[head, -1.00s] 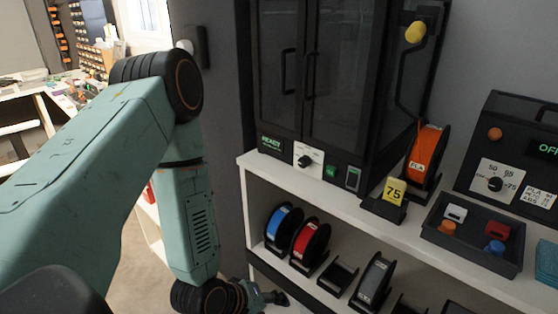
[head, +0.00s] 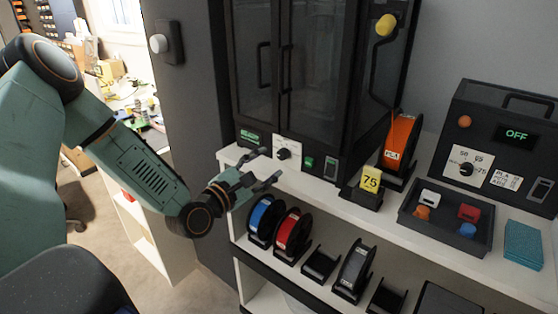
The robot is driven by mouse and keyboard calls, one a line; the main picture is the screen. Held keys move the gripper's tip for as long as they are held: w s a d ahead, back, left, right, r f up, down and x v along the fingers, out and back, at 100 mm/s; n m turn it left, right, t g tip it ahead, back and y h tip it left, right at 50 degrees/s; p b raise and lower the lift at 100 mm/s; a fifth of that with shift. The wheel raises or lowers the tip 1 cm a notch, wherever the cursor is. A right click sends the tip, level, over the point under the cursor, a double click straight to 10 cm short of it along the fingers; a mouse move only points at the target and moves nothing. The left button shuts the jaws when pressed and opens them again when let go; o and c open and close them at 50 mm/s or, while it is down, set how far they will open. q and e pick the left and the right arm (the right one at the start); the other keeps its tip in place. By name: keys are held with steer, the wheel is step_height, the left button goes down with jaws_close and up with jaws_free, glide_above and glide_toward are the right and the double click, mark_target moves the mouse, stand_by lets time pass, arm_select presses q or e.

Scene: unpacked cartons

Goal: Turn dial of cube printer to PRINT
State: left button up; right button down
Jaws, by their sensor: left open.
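The cube printer (head: 318,75) is a tall dark cabinet with glazed doors on the white shelf. Its dial (head: 284,154) is a small black knob on a white plate, low on the front panel. A small green-lit display (head: 250,137) is left of the dial, and a green button (head: 309,162) is right of it. The dial's lettering is too small to read. My left gripper (head: 270,167) is open and empty, just below and left of the dial, apart from it, fingers pointing right. My right gripper is not in view.
An orange spool (head: 400,143) and a yellow "75" card (head: 370,180) stand right of the printer. A dark tray (head: 455,240) holds small parts. A dryer-like box (head: 505,150) reads OFF. Blue (head: 262,216) and red (head: 292,233) spools sit on the lower shelf.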

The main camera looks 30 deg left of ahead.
mark_target(280, 156)
arm_select(q)
steer(key=shift+w+d+b, duration=0.15)
steer(key=shift+w+b, duration=0.2)
steer(key=shift+w, duration=1)
steer(key=shift+w+d+b, duration=0.15)
steer(key=shift+w+b, duration=0.2)
steer(key=shift+w, duration=0.95)
jaws_close()
